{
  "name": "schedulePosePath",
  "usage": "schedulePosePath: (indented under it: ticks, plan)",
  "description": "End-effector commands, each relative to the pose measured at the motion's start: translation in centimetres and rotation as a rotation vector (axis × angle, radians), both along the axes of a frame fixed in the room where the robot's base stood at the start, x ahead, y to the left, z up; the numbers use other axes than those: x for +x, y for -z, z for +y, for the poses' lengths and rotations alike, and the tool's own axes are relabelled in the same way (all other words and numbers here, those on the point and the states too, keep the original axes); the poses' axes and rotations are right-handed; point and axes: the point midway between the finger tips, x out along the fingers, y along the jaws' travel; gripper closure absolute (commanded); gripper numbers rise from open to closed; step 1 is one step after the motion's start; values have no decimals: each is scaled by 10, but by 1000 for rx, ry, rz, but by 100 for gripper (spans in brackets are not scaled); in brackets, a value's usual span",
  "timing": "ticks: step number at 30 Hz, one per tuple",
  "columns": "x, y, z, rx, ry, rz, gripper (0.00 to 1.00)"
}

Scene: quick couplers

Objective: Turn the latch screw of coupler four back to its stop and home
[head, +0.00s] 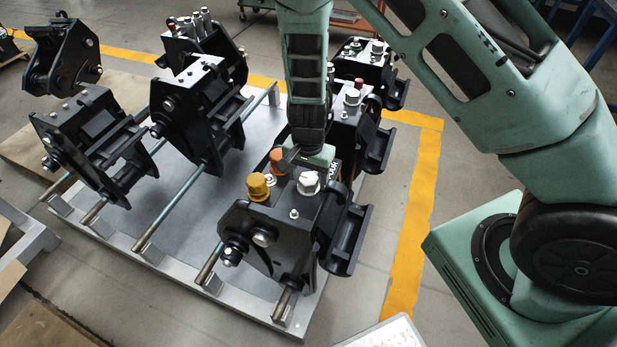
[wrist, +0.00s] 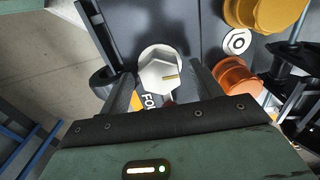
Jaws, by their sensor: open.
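Coupler four (head: 285,228) is the black block at the front of the rack, with part of its "FOUR" label showing. Its white hexagonal latch screw (head: 308,183) stands on the top face. My gripper (head: 309,160) is low over the coupler, just behind the screw in the head view. In the wrist view its fingers (wrist: 162,85) are open and apart, one on each side of the screw's near part. I cannot tell whether either finger touches it.
A yellow cap (head: 258,187) and an orange cap (head: 277,160) stand left of the screw, close to my gripper. Other black couplers (head: 207,105) sit on the metal rack (head: 262,290).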

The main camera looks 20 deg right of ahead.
Motion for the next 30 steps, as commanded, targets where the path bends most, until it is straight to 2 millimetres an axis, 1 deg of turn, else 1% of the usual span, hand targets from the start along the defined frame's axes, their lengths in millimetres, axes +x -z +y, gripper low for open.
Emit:
schedulePosePath:
  ticks: [3, 11, 14, 15, 16, 22, 30]
  plan:
    - [0, 6, -1, -1, 0, -1, 36]
    - [0, 6, 0, 0, -1, -1, 36]
    - [0, 6, 0, -1, -1, -1, 61]
    - [0, 6, 0, -1, -1, -1, 72]
    - [0, 6, 0, -1, 0, -1, 80]
    - [0, 6, 0, 1, -27, -1, 80]
    - [0, 7, 0, 1, -260, -1, 80]
